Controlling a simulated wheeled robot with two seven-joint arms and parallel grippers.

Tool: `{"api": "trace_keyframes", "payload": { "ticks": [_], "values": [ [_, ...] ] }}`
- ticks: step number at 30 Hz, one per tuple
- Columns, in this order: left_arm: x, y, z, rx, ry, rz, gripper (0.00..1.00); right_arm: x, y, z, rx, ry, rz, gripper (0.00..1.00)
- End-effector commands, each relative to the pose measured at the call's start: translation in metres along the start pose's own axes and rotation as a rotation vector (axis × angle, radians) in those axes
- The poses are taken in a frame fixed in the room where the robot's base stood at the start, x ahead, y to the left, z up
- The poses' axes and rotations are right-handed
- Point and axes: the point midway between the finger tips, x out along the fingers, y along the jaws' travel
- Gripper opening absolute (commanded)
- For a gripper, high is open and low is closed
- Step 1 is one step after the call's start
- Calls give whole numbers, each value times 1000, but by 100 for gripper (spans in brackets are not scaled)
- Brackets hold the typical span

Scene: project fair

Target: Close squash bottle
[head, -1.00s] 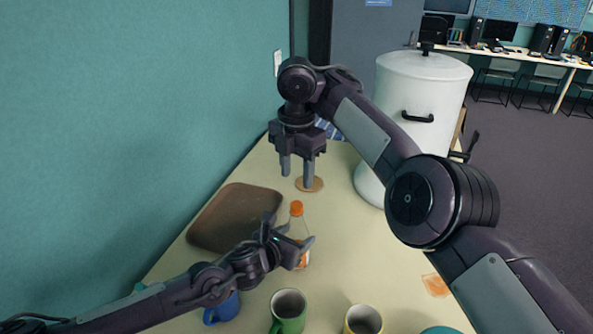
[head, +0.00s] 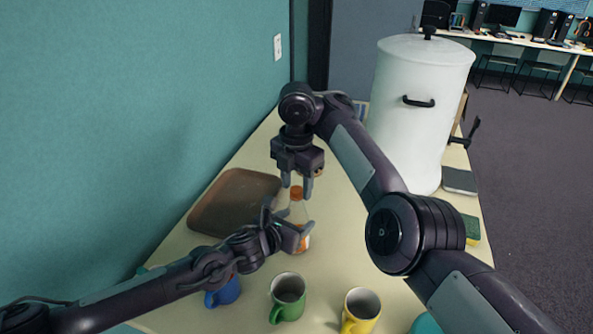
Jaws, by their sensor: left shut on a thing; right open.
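The squash bottle (head: 299,212) stands upright on the table, clear with an orange label low on its body. An orange cap (head: 297,193) sits at its top; I cannot tell how tightly. My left gripper (head: 304,236) is shut on the bottle's body and hides part of it. My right gripper (head: 297,185) points down at the bottle's top. It is open, its fingertips apart on either side at about the height of the cap. I cannot tell whether they touch it.
A brown tray (head: 232,201) lies by the wall. Blue (head: 226,292), green (head: 288,296) and yellow (head: 361,309) mugs stand at the near side. A tall white urn (head: 418,120) stands at the back right. A green-yellow sponge (head: 472,230) lies at the right edge.

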Motion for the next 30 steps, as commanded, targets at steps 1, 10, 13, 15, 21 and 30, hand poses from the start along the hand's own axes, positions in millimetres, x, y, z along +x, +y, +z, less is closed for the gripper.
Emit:
{"api": "trace_keyframes", "payload": {
  "ticks": [1, 10, 13, 15, 21, 30],
  "values": [
    [0, 0, 0, 0, 0, 0, 0, 2, 0, 0, -1, -1, 1, 45],
    [0, 0, 0, 0, 0, 0, 0, 3, 0, 0, -1, 0, 0, 45],
    [0, 0, 0, 0, 0, 0, 0, 3, 0, 0, 0, 0, 0, 32],
    [0, 0, 0, 0, 0, 0, 0, 3, 0, 0, 0, 0, 0, 23],
    [0, 0, 0, 0, 0, 0, 0, 3, 0, 0, 0, 0, 0, 0],
    [0, 0, 0, 0, 0, 0, 0, 4, 0, 0, 251, 0, 1, 0]
  ]
}}
